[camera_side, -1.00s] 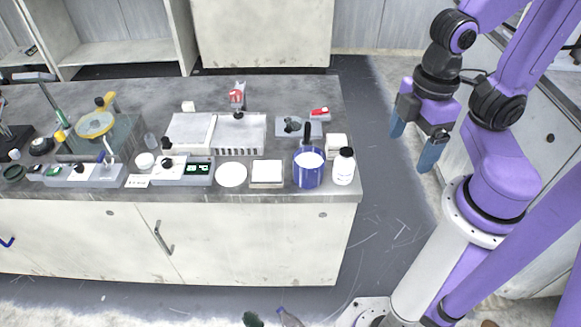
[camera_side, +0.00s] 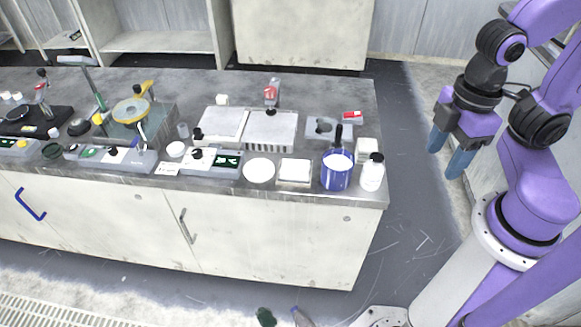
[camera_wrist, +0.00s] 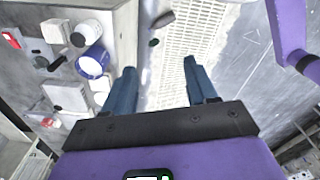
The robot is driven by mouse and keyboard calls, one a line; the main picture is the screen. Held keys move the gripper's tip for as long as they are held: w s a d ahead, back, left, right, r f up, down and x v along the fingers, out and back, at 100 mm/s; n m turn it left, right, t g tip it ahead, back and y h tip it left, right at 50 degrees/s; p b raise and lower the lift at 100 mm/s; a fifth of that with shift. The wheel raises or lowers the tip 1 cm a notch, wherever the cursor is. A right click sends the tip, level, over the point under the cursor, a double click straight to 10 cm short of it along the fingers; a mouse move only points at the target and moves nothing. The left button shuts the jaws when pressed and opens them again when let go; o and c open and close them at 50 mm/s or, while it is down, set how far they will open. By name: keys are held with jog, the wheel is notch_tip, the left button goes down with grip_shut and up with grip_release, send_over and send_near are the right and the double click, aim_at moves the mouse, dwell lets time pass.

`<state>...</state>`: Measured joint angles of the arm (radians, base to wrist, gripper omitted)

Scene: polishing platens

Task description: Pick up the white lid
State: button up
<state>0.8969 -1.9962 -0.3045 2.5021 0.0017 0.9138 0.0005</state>
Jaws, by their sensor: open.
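A flat, round white disc (camera_side: 259,170), which looks like a lid, lies near the front edge of the bench top. A blue container (camera_side: 336,180) to its right also has a white round top, and I cannot tell whether that is a lid. The blue container shows at the upper left of the wrist view (camera_wrist: 90,62). My gripper (camera_side: 446,155) is open and empty, right of the bench and apart from everything on it. Its two blue fingers (camera_wrist: 160,68) point over the floor in the wrist view.
A white square block (camera_side: 295,171) sits between disc and blue container. A black-capped white bottle (camera_side: 372,175) stands at the right end. Grey devices (camera_side: 211,164) line the disc's left, and a ribbed white plate unit (camera_side: 270,130) is behind.

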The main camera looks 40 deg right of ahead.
jog(key=n+y, duration=0.1)
jog(key=n, duration=0.2)
send_over(258, 163)
jog(key=d, duration=0.2)
notch_tip(258, 163, down, 12)
jog(key=r, duration=0.1)
jog(key=f, duration=0.5)
jog(key=a+f, duration=0.1)
jog(key=f, duration=1.1)
jog(key=shift+a+f, duration=0.15)
jog(key=shift+a, duration=0.15)
jog(key=shift+c, duration=0.3)
grip_shut()
